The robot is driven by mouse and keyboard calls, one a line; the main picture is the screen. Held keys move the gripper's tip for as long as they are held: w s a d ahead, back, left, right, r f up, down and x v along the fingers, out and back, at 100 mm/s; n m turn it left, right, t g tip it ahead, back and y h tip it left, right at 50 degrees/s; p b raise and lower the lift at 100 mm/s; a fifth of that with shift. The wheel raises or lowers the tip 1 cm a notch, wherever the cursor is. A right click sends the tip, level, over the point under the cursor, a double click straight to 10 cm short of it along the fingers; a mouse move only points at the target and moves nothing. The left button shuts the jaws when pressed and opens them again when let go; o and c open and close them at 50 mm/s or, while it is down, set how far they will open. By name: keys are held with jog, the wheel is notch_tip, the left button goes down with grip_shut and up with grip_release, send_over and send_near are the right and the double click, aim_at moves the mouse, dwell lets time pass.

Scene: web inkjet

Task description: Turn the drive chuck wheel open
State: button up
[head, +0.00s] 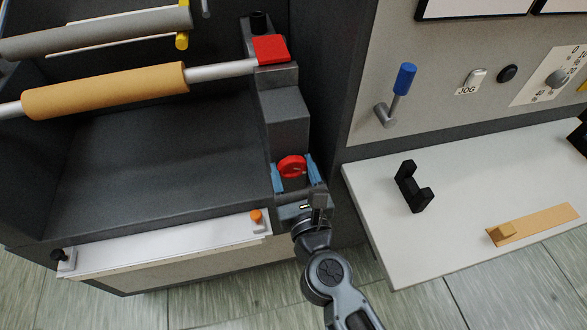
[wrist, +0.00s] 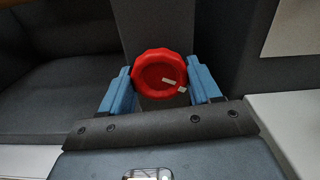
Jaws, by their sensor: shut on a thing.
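The drive chuck wheel is a red scalloped knob (head: 292,167) on the dark machine column, low at the centre of the head view. In the wrist view the red wheel (wrist: 163,77) faces me between the blue fingers, with small pale marks on its face. My gripper (head: 295,172) has its two blue fingers on the left and right sides of the wheel. In the wrist view my gripper (wrist: 163,84) is shut on the wheel, fingers against its rim. The wheel's shaft is hidden behind it.
A red block (head: 271,50) tops the column above the wheel, by an orange roll (head: 105,90) on a shaft. A white shelf (head: 460,240) at right holds a black bracket (head: 412,187) and a tan piece (head: 530,226). A blue-handled lever (head: 404,79) is on the panel.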

jog(key=n+p, duration=0.2)
jog(key=n, duration=0.3)
jog(key=shift+r+n, duration=0.1)
jog(key=shift+n, duration=0.2)
jog(key=n+p, duration=0.3)
jog(key=n, duration=0.3)
jog(key=shift+n, duration=0.3)
jog(key=n+p, duration=0.2)
jog(key=n, duration=0.4)
jog(key=shift+p, duration=0.35)
jog(key=n+p, duration=0.2)
jog(key=n, duration=0.3)
jog(key=shift+n, duration=0.4)
jog(key=o, duration=1)
jog(key=shift+o, duration=0.2)
